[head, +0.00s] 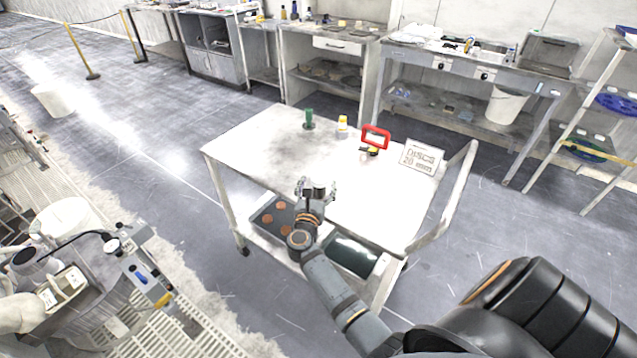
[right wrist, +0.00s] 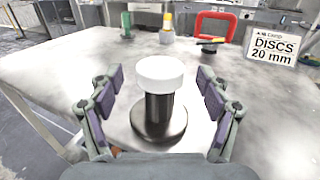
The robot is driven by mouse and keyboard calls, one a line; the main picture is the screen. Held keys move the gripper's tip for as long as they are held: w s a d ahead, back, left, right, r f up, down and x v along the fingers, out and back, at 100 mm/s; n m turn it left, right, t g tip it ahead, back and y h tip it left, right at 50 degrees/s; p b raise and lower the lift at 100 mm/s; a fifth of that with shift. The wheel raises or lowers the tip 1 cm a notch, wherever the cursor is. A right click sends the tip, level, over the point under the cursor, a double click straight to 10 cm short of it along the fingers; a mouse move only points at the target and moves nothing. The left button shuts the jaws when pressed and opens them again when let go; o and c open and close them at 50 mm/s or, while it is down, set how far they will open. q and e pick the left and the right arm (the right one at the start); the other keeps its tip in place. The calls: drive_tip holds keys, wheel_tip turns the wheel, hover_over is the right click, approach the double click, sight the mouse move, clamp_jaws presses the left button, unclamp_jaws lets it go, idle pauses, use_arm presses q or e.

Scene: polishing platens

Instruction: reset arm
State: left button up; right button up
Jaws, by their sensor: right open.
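My right gripper (head: 318,187) is over the near part of the white cart top (head: 270,150), at the end of my right arm. In the right wrist view my right gripper (right wrist: 159,95) is open, its two dark-padded fingers apart. A dark metal post with a white round cap (right wrist: 165,70) and a wide round base stands upright on the cart top, in the gap between the fingers as seen there. I see no finger closed on it. In the head view the gripper mostly hides it. My left gripper is not in view.
A green bottle (head: 309,119), a yellow-capped bottle (head: 342,124), a red frame (head: 376,137) and a "DISCS 20 mm" sign (head: 421,157) stand toward the cart's far side. Trays (head: 349,254) lie on its lower shelf. A railed handle (head: 452,193) edges the right. The cart's left top is clear.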

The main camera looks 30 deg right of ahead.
drive_tip(key=v, duration=0.6)
drive_tip(key=shift+s+a, duration=0.2)
drive_tip(key=a+f+n+t+y, duration=0.1)
drive_tip(key=a+f+n+y, duration=0.2)
drive_tip(key=f+n, duration=0.45)
drive_tip(key=a+f+n+t+y, duration=0.1)
drive_tip(key=a+f+n+y, duration=0.15)
drive_tip(key=f+n, duration=0.45)
drive_tip(key=s+a+f+n+g+y, duration=0.2)
drive_tip(key=s+f+n+y, duration=0.1)
drive_tip(key=s+f+n, duration=0.45)
drive_tip(key=s+a+f+n+g+y, duration=0.1)
drive_tip(key=s+f+n+g+y, duration=0.2)
drive_tip(key=f+n, duration=0.6)
drive_tip(key=s+d+f+n+g, duration=0.2)
drive_tip(key=s+f+n+g, duration=0.1)
drive_tip(key=s, duration=0.8)
drive_tip(key=s+d+f+n+g, duration=0.1)
drive_tip(key=s+f+n+g, duration=0.2)
drive_tip(key=s+f+n, duration=0.3)
drive_tip(key=s+d+f+n+g, duration=0.2)
drive_tip(key=s+f+n, duration=0.3)
drive_tip(key=s, duration=1.1)
wheel_tip(320, 180, down, 4)
drive_tip(key=shift+s+d+r+g, duration=0.25)
drive_tip(key=shift+s+d+g, duration=0.05)
drive_tip(key=shift+s+g, duration=0.1)
